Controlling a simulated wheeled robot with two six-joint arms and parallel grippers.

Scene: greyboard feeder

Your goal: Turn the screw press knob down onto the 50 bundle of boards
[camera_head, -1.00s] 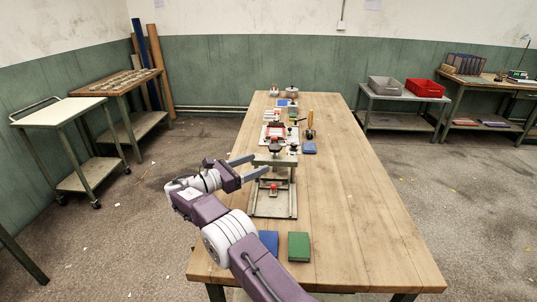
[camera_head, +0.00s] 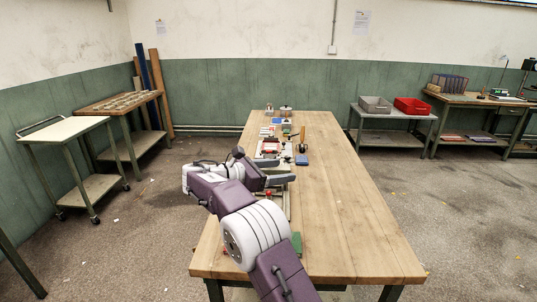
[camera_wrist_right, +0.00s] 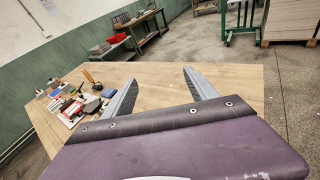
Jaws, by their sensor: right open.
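The screw press (camera_head: 287,203) stands on the left side of the wooden bench in the head view. My right arm hides its upper part, and its black knob cannot be made out. A small red part (camera_head: 268,195) shows low in the press; I cannot make out the board bundle. My right gripper (camera_head: 288,171) is open, its two fingers pointing right across the press top. I cannot tell its height above the press. In the right wrist view the gripper's fingers (camera_wrist_right: 162,92) are spread with nothing between them. My left gripper is not in view.
A green block (camera_head: 296,243) lies near the bench front, partly behind my arm. A red-framed fixture (camera_head: 270,148), a blue block (camera_head: 302,160) and a wooden-handled tool (camera_head: 302,137) stand farther back. The right half of the wooden bench (camera_head: 345,220) is clear.

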